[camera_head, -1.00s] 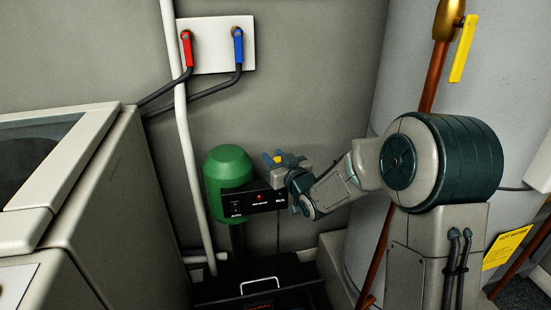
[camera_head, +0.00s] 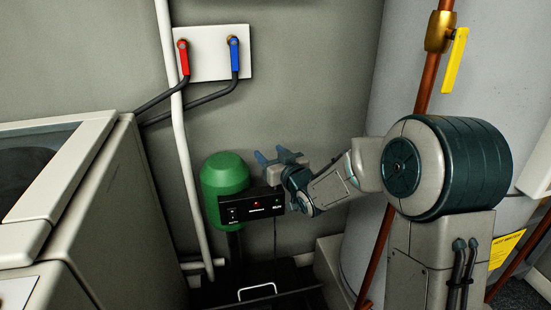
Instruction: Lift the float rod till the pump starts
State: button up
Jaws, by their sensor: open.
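The green pump motor (camera_head: 224,176) stands upright in the corner, above a black sump cover (camera_head: 215,293). A black control box (camera_head: 250,206) with a small red light and a switch sits in front of the motor. My gripper (camera_head: 273,157) is just above and to the right of this box, beside the motor. Its two bluish fingers are apart and point up and left, with nothing visible between them.
A pale washer-like cabinet (camera_head: 95,190) fills the left. A large grey tank (camera_head: 400,75) and a copper pipe (camera_head: 428,80) stand at right.

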jog(key=p+v, duration=0.1)
jog(key=v, duration=1.2)
jog(key=shift+s+d+p, duration=0.25)
jog(key=shift+s+p, duration=0.05)
jog(key=s+d+r+m+g+h+p, duration=0.45)
jog(key=d+r+h+p, duration=0.5)
jog(key=p, duration=0.45)
jog(key=s+d+r+m+g+p, duration=0.1)
jog(key=s+r+g+p, duration=0.3)
jog(key=s, duration=0.5)
jog(key=s+d+r+m+g+p, duration=0.1)
jog(key=s+r+g+p, duration=0.3)
jog(key=s, duration=0.5)
jog(key=p+v, duration=0.2)
jog(key=v, duration=0.1)
jog(key=shift+p, duration=0.35)
